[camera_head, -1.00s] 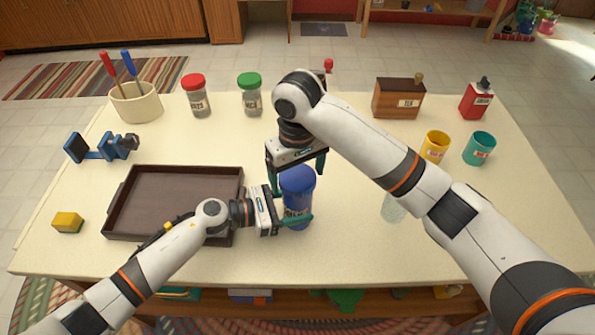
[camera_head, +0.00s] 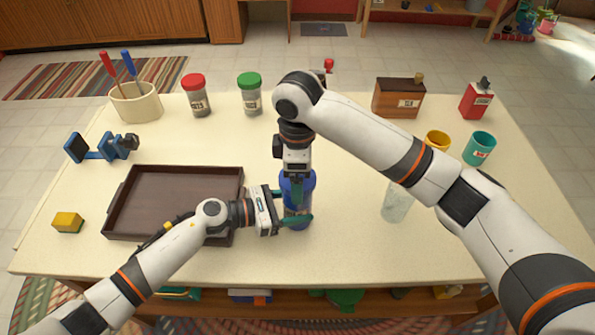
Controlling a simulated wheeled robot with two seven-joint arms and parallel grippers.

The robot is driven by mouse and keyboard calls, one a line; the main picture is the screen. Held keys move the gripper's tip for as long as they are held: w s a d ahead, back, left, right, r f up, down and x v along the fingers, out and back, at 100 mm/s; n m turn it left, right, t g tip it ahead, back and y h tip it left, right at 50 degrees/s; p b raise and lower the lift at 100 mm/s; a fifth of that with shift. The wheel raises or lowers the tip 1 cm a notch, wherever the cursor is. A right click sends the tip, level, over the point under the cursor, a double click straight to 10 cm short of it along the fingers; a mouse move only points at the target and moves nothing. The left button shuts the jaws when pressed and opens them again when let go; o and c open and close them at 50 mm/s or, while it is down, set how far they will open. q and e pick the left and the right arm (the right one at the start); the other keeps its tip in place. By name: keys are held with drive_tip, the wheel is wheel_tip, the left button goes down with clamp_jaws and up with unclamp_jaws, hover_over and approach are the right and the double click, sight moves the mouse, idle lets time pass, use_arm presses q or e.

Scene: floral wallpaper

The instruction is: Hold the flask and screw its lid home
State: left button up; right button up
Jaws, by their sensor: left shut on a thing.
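The blue flask (camera_head: 305,212) stands upright on the table, right of the brown tray. My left gripper (camera_head: 297,207) comes from the left and is shut around the flask's body. The blue lid (camera_head: 309,179) sits on top of the flask, partly covered by my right gripper. My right gripper (camera_head: 297,193) points down over the lid and is seen edge-on, one finger in front of the lid. Its other finger is hidden, so I cannot tell whether it grips the lid or how tightly the lid sits.
The empty brown tray (camera_head: 180,168) lies left of the flask. A clear glass (camera_head: 396,207) stands to the right, beneath my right arm. Red-lidded (camera_head: 198,100) and green-lidded (camera_head: 251,98) jars stand behind. A yellow mug (camera_head: 437,139) and a teal mug (camera_head: 479,149) are at right.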

drive_tip(key=c, duration=0.8)
drive_tip(key=m, duration=0.5)
drive_tip(key=shift+m, duration=0.4)
drive_tip(key=m, duration=0.7)
drive_tip(key=o, duration=0.8)
